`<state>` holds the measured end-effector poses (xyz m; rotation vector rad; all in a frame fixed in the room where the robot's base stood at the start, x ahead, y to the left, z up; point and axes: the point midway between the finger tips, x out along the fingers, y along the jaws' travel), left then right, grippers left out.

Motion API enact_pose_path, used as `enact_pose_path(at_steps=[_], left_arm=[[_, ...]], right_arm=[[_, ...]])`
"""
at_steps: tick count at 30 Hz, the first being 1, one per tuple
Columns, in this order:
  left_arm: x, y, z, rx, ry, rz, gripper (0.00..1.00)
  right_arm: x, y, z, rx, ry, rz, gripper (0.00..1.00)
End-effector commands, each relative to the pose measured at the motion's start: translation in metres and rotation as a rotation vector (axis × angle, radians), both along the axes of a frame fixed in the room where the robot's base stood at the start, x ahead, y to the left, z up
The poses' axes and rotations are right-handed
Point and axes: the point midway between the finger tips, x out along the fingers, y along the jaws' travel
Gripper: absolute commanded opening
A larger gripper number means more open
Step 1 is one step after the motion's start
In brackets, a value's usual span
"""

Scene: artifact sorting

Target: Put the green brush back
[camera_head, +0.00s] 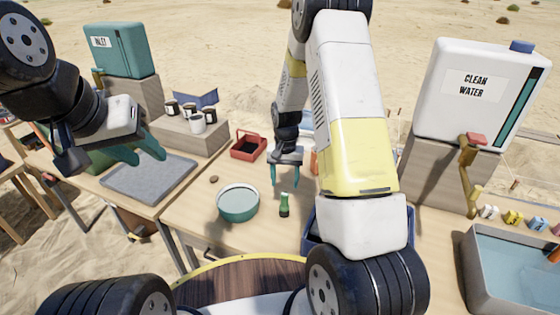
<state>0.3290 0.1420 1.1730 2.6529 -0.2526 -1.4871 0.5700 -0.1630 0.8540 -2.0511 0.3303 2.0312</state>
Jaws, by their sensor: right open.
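A small green item (284,207) stands on the wooden table near the middle, just right of a teal bowl (238,204). It may be the green brush, but it is too small to tell. My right gripper (285,180) points down just above and behind it in the picture, with its fingers apart and nothing between them. My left gripper (138,153) is over the grey tray (150,182) at the left, with its teal fingers apart and no object seen between them. My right arm hides part of the table.
A red caddy (249,147) and a box with several cups (190,132) stand behind. A blue bin (309,222) is partly hidden by my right arm. The clean water tank (475,90) and a water basin (475,270) are at the right. A brown stone (214,179) lies near the bowl.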

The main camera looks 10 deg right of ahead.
Motion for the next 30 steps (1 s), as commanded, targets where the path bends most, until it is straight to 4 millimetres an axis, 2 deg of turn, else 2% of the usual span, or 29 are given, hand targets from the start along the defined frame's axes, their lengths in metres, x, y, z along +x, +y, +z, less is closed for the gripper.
enact_pose_path(at_steps=[5, 8, 12, 18, 21, 24, 27, 30], left_arm=[[0.000, 0.000, 0.000, 0.000, 0.000, 0.000, 0.36], [0.000, 0.000, 0.000, 0.000, 0.000, 0.000, 0.36], [0.000, 0.000, 0.000, 0.000, 0.000, 0.000, 0.36], [0.000, 0.000, 0.000, 0.000, 0.000, 0.000, 0.36], [0.000, 0.000, 0.000, 0.000, 0.000, 0.000, 0.36], [0.000, 0.000, 0.000, 0.000, 0.000, 0.000, 0.36], [0.000, 0.000, 0.000, 0.000, 0.000, 0.000, 0.36], [0.000, 0.000, 0.000, 0.000, 0.000, 0.000, 0.36]], right_arm=[[-0.009, 0.004, 0.077, 0.036, -0.082, 0.034, 0.56], [-0.027, 0.006, 0.130, 0.060, -0.144, 0.069, 0.56], [-0.062, 0.009, 0.195, 0.087, -0.229, 0.125, 0.56], [-0.125, 0.014, 0.266, 0.106, -0.357, 0.213, 0.56], [-0.160, 0.016, 0.291, 0.106, -0.421, 0.261, 0.56], [-0.192, 0.018, 0.306, 0.102, -0.478, 0.302, 0.56], [-0.216, 0.019, 0.314, 0.095, -0.520, 0.335, 0.56], [-0.233, 0.021, 0.318, 0.088, -0.549, 0.359, 0.56]])
